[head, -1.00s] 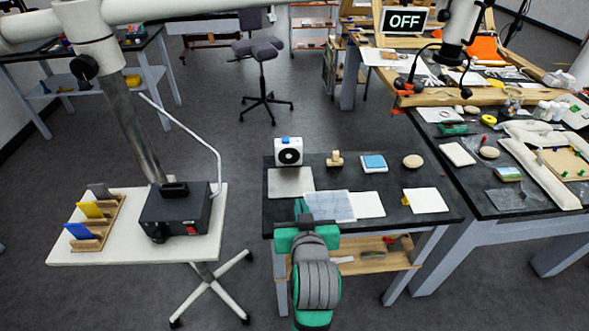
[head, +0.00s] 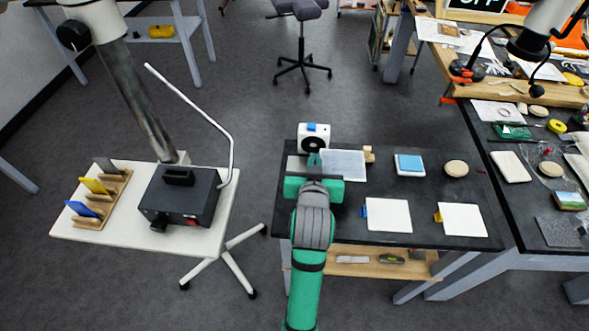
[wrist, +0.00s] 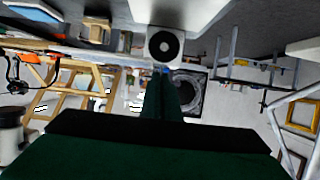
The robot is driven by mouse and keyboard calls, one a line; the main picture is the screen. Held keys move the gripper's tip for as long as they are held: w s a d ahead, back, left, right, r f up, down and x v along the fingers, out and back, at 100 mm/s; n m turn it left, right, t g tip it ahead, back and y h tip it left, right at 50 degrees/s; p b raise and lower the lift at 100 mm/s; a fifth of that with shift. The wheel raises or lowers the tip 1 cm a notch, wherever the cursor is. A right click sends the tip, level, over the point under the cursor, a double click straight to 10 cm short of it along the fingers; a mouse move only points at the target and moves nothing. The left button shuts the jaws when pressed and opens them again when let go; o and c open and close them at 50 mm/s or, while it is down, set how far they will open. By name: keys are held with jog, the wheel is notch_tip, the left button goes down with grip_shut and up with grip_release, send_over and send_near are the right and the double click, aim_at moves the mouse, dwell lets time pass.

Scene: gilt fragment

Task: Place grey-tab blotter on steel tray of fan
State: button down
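A pale grey-white sheet, apparently the grey-tab blotter (head: 345,165), lies to the right of my gripper (head: 314,161) in the head view. My gripper appears shut on its left edge; the tab is hidden. The white fan (head: 313,139) stands just behind the gripper and also shows inverted in the wrist view (wrist: 165,44). The steel tray (head: 294,166) is in front of the fan, mostly covered by my gripper and the sheet. The sheet sits right of the tray's visible part; its height above the table is unclear. My narrow green fingers (wrist: 161,96) are close together.
A blue-tab blotter (head: 387,215) and a yellow-tab blotter (head: 462,220) lie on the front right of the dark table. A wooden block (head: 369,155), a blue-topped pad (head: 409,165) and a round disc (head: 456,169) stand along the back. A white cart (head: 130,235) is left.

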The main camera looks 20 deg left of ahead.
jog(key=a+f, duration=0.2)
jog(key=w+a+f, duration=0.1)
jog(key=a, duration=0.1)
jog(key=a+f, duration=0.2)
jog(key=shift+w+a+f, duration=0.3)
jog(key=shift+f, duration=0.05)
jog(key=shift+w+a+f, duration=0.15)
jog(key=shift+a+f, duration=0.45)
jog(key=shift+f, duration=0.15)
jog(key=shift+w+a+f, duration=0.1)
jog(key=shift+f, duration=1.5)
jog(key=shift+f, duration=0.15)
jog(key=c, duration=2)
grip_release()
jog(key=shift+r, duration=0.2)
jog(key=v, duration=1.2)
